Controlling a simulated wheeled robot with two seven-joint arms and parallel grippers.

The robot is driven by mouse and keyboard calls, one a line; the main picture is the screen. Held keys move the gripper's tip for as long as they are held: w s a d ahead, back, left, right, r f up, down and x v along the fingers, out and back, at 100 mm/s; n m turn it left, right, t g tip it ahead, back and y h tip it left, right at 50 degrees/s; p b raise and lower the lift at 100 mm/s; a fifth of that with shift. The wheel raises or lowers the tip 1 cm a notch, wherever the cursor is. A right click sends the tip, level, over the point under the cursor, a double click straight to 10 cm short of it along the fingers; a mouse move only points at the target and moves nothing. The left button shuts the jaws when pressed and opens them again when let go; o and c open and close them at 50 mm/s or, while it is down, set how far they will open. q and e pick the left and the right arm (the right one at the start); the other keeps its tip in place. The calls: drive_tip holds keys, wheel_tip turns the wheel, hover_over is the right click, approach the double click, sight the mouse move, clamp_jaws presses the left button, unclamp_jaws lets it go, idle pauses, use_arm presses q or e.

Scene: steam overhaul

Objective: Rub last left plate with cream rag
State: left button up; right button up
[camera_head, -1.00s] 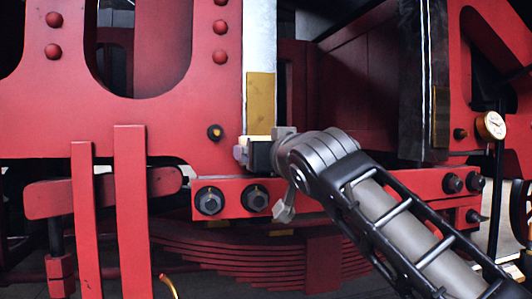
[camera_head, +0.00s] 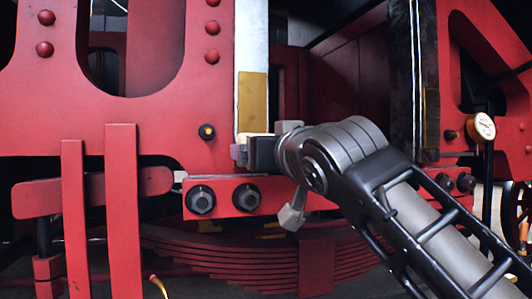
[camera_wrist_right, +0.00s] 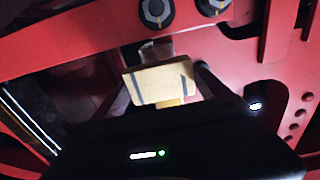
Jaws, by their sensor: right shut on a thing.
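The cream rag (camera_wrist_right: 158,80) is a pale block with dark stripes in the right wrist view, between the two fingers of my right gripper (camera_head: 246,150). In the head view only a thin pale edge of it shows above the gripper. The left plate (camera_head: 253,98) is a brass-coloured strip on the lower part of a pale upright bar. My right gripper is shut on the rag just below the plate's lower end. I cannot tell whether the rag touches the plate. My left gripper is not in view.
A second brass-coloured plate (camera_head: 432,117) is on a dark upright to the right. A round gauge (camera_head: 482,127) stands further right. Red frame walls, large bolts (camera_head: 247,197) and a red leaf spring (camera_head: 220,250) surround the gripper. Two red uprights (camera_head: 124,210) stand at the left.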

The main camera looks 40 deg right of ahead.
drive_tip(key=v, duration=0.3)
drive_tip(key=shift+b, duration=0.4)
